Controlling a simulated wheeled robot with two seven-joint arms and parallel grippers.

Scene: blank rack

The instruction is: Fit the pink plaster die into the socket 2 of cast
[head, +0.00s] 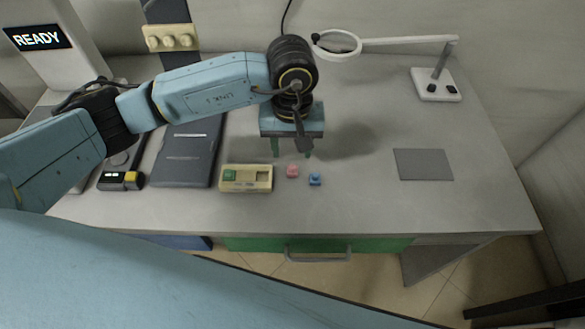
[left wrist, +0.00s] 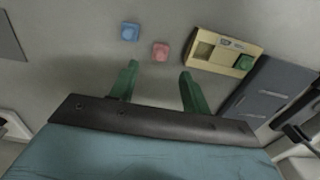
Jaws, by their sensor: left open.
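The pink plaster die (head: 292,171) lies on the grey table between the cast and a blue die (head: 315,179). The die also shows in the left wrist view (left wrist: 161,51). The cast (head: 258,188) is a cream block to its left; a green piece (head: 229,175) sits in its left socket and the socket on its right looks empty. In the left wrist view the cast (left wrist: 197,60) is upside down relative to the head view. My left gripper (head: 291,155) is open and empty above the table, just behind the pink die. My right gripper is not in view.
A magnifier lamp (head: 436,88) stands at the back right. A grey mat (head: 423,164) lies on the right; the table between is clear.

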